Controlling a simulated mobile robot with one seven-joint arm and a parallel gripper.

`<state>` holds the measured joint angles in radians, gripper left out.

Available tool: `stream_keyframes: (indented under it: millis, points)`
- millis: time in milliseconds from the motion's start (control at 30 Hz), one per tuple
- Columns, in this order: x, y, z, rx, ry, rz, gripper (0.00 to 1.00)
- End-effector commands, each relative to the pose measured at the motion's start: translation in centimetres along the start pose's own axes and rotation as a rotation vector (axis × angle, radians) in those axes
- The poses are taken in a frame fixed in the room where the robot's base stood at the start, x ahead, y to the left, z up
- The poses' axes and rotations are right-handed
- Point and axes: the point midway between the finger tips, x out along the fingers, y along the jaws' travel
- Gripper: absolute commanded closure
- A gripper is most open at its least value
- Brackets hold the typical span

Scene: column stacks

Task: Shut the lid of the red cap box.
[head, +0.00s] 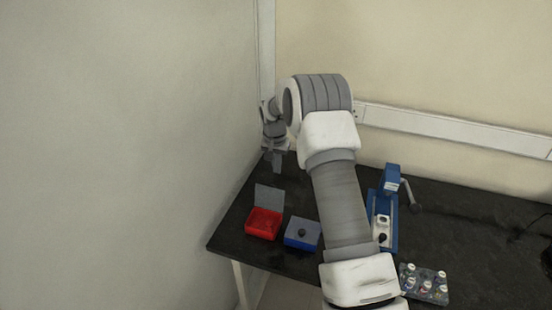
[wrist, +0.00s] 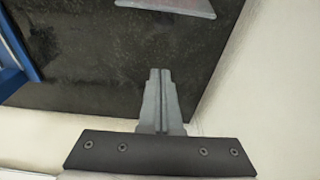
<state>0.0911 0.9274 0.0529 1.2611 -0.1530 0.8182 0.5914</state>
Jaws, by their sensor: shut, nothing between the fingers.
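The red cap box (head: 263,223) stands on the black table near its left end. Its grey lid (head: 269,198) is open and stands up at the back of the box. My gripper (head: 277,169) is in the air above and behind the lid, pointing down, apart from it. In the wrist view my gripper (wrist: 160,72) is shut and empty over the black table top. A grey panel at the top edge of the wrist view looks like the lid (wrist: 170,6), only partly in frame.
A blue box (head: 302,233) with a closed-looking top and dark knob stands just right of the red box. A blue device with a lever (head: 392,185) and a tray of small vials (head: 425,283) are farther right. The wall is close on the left.

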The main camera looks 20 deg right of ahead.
Motion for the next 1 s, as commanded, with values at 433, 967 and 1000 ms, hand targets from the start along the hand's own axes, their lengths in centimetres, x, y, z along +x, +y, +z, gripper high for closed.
stream_keyframes:
  millis: [433,967,1000]
  points:
    - [2.4,0.0,2.9,-0.002,0.0,0.0,1.0]
    - [2.2,0.0,3.8,0.0,0.001,0.0,1.0]
    - [2.2,0.0,3.8,0.0,0.001,0.0,1.0]
